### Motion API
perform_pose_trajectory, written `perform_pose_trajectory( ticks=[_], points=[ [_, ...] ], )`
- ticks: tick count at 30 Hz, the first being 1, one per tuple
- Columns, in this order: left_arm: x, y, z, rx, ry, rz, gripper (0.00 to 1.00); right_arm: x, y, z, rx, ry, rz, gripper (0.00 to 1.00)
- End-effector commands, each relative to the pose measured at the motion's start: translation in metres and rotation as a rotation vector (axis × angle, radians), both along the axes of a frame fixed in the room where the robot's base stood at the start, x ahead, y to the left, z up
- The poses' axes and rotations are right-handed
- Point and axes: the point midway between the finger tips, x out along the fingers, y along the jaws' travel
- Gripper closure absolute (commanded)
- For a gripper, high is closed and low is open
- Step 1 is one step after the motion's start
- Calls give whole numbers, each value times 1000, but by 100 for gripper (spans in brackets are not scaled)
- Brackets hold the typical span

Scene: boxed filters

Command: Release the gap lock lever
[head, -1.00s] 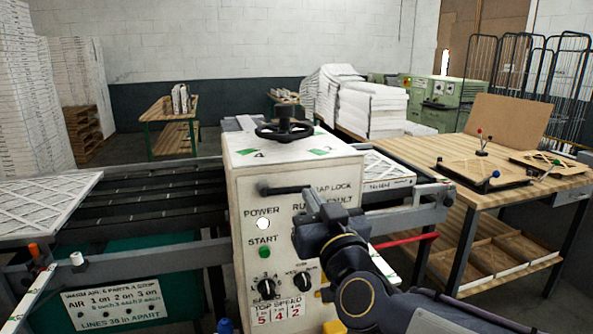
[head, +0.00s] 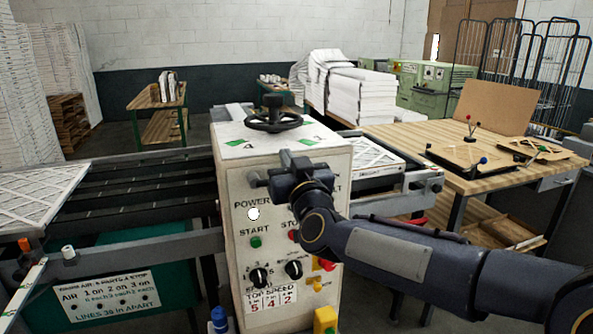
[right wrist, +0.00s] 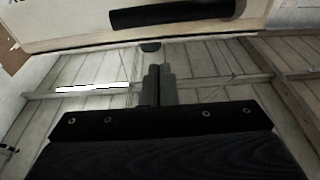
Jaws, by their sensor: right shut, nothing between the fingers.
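The gap lock lever (head: 254,180) is a black handle near the top of the cream control box (head: 232,168). In the head view only its left end shows; my right gripper and wrist hide the rest. In the right wrist view the lever (right wrist: 172,14) is a dark bar across the cream panel, beyond the fingertips. My right gripper (head: 285,158) is in front of the panel's upper part, its fingers shut and empty. Its closed fingers (right wrist: 153,72) show below the bar in the right wrist view, apart from it in the picture. My left gripper is not in view.
A black handwheel (head: 272,119) sits on top of the box. A green start button (head: 256,242) and black dials (head: 259,277) are below. Conveyor rails (head: 150,195) run left. A wooden table (head: 395,135) with filter frames stands at right.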

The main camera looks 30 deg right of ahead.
Motion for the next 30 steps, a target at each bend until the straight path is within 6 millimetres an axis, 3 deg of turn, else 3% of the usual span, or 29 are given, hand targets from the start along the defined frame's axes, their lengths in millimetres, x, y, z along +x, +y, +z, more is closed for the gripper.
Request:
perform_pose_trajectory(
  ticks=[1,3,9,30],
  points=[
    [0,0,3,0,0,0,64,8,-1,-1,0,4,1,100],
    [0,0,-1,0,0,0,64,3,0,-17,-1,5,2,100],
    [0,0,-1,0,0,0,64,0,1,-35,0,2,1,100],
    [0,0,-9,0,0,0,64,-1,0,-43,45,-11,0,100]
  ],
)
